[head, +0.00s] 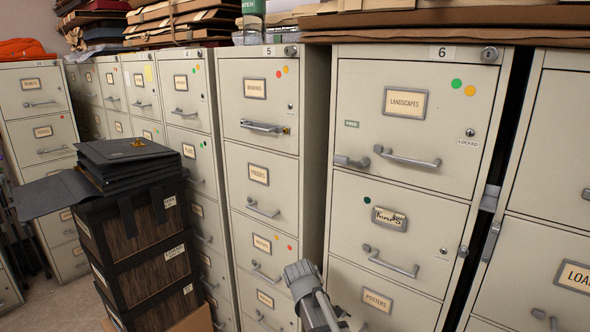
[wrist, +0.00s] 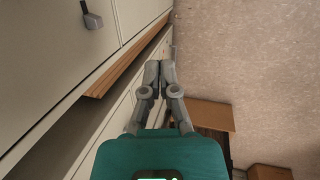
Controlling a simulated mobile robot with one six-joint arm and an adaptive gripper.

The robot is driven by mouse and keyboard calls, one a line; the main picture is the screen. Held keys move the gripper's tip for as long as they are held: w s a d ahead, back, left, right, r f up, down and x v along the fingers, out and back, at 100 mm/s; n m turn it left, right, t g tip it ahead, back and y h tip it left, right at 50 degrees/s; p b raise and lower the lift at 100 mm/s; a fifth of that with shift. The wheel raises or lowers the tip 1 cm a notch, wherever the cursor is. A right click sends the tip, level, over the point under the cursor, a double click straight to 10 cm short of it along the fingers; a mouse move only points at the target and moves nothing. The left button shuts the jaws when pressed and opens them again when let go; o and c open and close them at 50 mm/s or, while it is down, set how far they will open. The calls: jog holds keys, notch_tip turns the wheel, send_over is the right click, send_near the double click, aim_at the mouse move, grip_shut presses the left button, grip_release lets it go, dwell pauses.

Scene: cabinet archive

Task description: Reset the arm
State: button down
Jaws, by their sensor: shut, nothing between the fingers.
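My gripper (wrist: 160,75) shows in the wrist view with its two grey fingers together and nothing between them. Its teal body is at the bottom of that view. The fingers point along a row of pale cabinet fronts (wrist: 50,60), with carpeted floor (wrist: 250,60) to the right. In the head view a grey part of my arm rises at the bottom centre, in front of cabinet 6 (head: 405,150).
Cabinet 5 (head: 262,170) and several others stand in a row. All drawers in view look closed. Stacked dark boxes (head: 140,240) with black folders (head: 125,160) on top stand at the left. Folders and boards (head: 440,18) lie on the cabinets. A cardboard piece (wrist: 208,114) lies right of the fingers.

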jog(key=s+d+m+g+y, duration=0.1)
jog(key=s+d+m+y, duration=0.2)
jog(key=s+d+m, duration=0.75)
notch_tip(320, 180, up, 17)
jog(key=p, duration=1.7)
jog(key=shift+s+d+f, duration=0.15)
jog(key=shift+s+d, duration=0.05)
jog(key=shift+s, duration=0.25)
